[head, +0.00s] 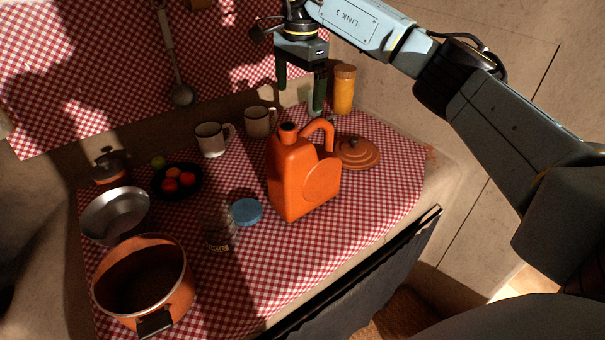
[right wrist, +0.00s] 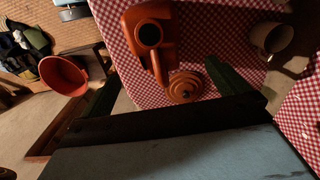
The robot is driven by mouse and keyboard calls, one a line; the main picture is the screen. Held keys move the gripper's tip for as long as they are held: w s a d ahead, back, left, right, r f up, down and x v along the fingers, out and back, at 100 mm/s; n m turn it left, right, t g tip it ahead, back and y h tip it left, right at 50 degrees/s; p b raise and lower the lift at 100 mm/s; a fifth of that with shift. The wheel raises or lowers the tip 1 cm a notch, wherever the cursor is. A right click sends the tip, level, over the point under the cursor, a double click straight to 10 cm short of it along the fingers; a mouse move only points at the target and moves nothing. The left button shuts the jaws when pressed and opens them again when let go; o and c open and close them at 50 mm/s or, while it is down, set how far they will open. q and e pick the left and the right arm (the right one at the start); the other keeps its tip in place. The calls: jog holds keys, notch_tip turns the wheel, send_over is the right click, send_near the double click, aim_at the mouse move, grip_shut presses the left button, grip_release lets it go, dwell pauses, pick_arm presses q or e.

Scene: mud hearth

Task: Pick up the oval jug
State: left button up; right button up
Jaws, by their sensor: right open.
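The orange oval jug (head: 298,180) stands upright on the red checked cloth, with its open neck at the top and its handle on the right. In the right wrist view the jug (right wrist: 150,36) is seen from above, beyond my fingers. My right gripper (head: 301,98) is open and empty, above and behind the jug, apart from it. Its two dark green fingers also show in the right wrist view (right wrist: 168,88). My left gripper is in neither view.
An orange lid (head: 357,152) lies right of the jug, near a yellow jar (head: 344,90). Two mugs (head: 211,140) (head: 258,122) stand behind. A blue lid (head: 246,212) and a glass jar (head: 218,232) are to the left. A pot (head: 172,300) stands front left.

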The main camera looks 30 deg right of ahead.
aim_at(302, 131)
jog(key=f, duration=0.4)
jog(key=d+f, duration=0.1)
jog(key=f, duration=0.2)
jog(key=shift+s, duration=0.15)
jog(key=shift+s+a+f, duration=0.1)
jog(key=shift+a+f, duration=0.05)
jog(key=shift+f, duration=1.3)
jog(key=shift+s+a+f, duration=0.1)
jog(key=shift+f, duration=1.35)
jog(key=c, duration=1.8)
jog(key=shift+o, duration=0.2)
jog(key=shift+w+r, duration=0.1)
jog(key=shift+r, duration=0.05)
